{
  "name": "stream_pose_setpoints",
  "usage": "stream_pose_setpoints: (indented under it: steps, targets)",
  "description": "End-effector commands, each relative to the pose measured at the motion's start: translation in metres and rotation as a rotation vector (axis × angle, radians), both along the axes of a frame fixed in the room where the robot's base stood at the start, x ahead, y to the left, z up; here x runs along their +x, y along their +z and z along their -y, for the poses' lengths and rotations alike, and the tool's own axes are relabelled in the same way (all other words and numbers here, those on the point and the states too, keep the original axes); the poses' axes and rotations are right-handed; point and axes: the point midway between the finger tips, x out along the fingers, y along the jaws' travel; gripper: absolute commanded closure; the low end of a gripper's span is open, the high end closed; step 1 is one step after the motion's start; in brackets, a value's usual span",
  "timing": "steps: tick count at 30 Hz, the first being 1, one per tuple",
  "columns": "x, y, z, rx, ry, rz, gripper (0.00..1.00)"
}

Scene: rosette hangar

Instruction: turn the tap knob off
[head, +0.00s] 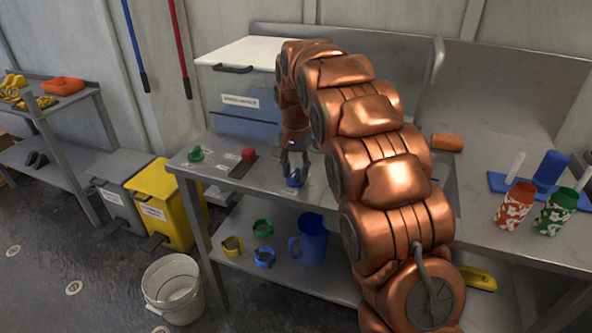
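My gripper (294,168) points down over the metal bench, at the end of my copper-coloured arm. Its two dark fingers look apart, with a gap between them. A small blue knob-like piece (294,179) sits on the bench right at the fingertips; I cannot tell whether they touch it. A green knob-like piece (197,155) sits at the bench's left end. A red piece (248,155) stands on a dark strip between them. Which of these is the tap knob is not clear from this view. My arm hides part of the bench to the right.
An orange cylinder (447,142), patterned cups (515,206) and a blue tray (505,186) are to the right. A blue jug (312,240) and colored rings are on the lower shelf. A bucket (172,287) stands on the floor.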

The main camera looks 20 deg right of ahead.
Motion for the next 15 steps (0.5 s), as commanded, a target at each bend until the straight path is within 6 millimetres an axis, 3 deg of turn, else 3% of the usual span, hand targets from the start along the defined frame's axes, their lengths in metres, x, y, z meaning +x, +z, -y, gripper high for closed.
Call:
stream_pose_setpoints:
  steps: [5, 15]
  targets:
    - [0.001, 0.006, 0.000, 0.000, 0.000, 0.003, 0.60]
    - [0.001, 0.050, 0.000, 0.001, 0.000, 0.004, 0.60]
